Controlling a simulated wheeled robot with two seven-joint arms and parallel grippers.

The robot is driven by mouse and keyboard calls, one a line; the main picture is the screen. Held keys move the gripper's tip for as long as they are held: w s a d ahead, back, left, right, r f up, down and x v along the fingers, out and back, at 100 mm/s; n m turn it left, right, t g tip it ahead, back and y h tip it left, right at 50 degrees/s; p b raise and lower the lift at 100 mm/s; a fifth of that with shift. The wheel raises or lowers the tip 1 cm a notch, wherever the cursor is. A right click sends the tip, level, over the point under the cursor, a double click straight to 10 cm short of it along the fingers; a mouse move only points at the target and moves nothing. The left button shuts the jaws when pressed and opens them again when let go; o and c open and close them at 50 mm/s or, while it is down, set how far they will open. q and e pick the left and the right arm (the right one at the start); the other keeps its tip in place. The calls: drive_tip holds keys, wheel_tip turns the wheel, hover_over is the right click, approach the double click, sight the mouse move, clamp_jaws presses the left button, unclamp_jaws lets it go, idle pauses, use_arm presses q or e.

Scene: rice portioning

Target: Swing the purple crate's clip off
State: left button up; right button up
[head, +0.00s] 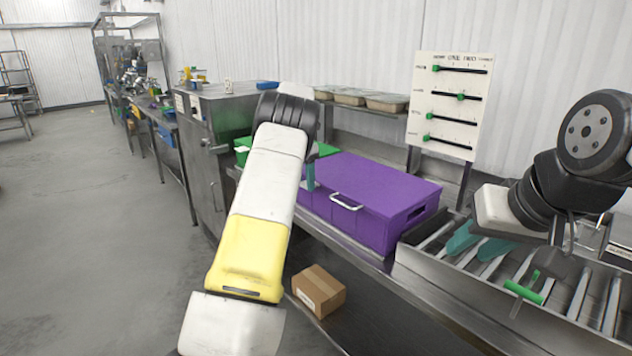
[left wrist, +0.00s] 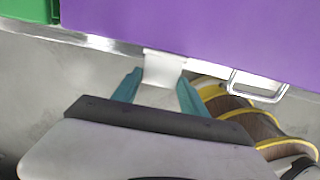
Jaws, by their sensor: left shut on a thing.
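The purple crate (head: 375,192), with a flat closed top and a metal handle (head: 346,203) on its front, stands on the steel counter. Its purple front fills the top of the left wrist view (left wrist: 200,35). My left gripper (head: 310,176) is at the crate's left front, partly hidden by its own arm. In the left wrist view its teal fingers (left wrist: 160,80) are on either side of a pale clip (left wrist: 163,66) at the crate's lower edge. The clip is hidden in the head view. My right gripper (head: 478,246) has its teal fingers apart, empty, over the rollers.
A green crate (head: 242,146) stands left of the purple one. A roller conveyor (head: 425,260) with a green-handled item (head: 524,291) is on the right. A slider board (head: 450,105) and filled trays (head: 387,102) stand behind. A cardboard box (head: 318,290) lies below the counter.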

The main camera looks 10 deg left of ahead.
use_arm(q)
drive_tip(key=shift+d, duration=0.15)
idle(0.3)
drive_tip(key=o, duration=1.4)
drive_tip(key=shift+s+r, duration=0.1)
drive_tip(key=shift+r, duration=3.75)
drive_tip(key=shift+a, duration=0.2)
